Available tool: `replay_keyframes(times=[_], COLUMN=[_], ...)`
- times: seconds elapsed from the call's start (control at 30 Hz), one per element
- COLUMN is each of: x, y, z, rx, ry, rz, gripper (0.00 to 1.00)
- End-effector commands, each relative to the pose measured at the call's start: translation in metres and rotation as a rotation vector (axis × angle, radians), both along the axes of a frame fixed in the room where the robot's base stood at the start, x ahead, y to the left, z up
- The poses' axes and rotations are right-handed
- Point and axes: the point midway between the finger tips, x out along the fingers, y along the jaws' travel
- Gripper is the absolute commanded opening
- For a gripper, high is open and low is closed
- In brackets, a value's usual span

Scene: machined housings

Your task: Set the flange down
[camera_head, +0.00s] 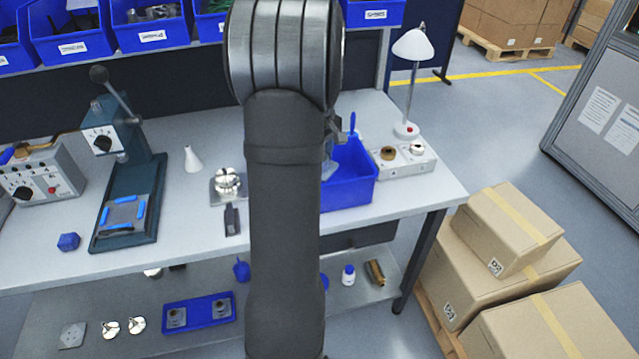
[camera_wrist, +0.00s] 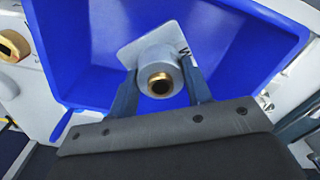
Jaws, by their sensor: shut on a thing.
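The flange is a pale grey square plate with a round hub and a brass-coloured bore. In the wrist view, the flange (camera_wrist: 151,55) sits between the two fingers of my gripper (camera_wrist: 160,72), which is shut on its hub. The bore faces the wrist camera. Behind it is the inside of a blue bin (camera_wrist: 237,65); I cannot tell how high the flange is above the bin floor. In the head view, the blue bin (camera_head: 350,192) stands at the bench's right part. My arm hides most of the gripper there.
A light grey box (camera_head: 412,164) with a brass ring (camera_head: 388,152) stands right of the bin, near a white lamp (camera_head: 408,90). A dark green press (camera_head: 130,195) stands at left. A silver part on a plate (camera_head: 227,183) lies left of my arm. Cartons (camera_head: 510,240) stand beyond the bench's right end.

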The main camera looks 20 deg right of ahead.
Motion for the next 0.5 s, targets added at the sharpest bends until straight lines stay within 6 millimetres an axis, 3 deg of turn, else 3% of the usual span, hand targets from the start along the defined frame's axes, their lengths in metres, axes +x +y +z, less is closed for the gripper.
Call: replay_keyframes(times=[0.1, 0.5], x=[0.000, 0.000], y=[0.000, 0.001], z=[-0.023, -0.064], rx=[0.001, 0.000], ry=[0.003, 0.001], rz=[0.000, -0.001], gripper=[0.10, 0.10])
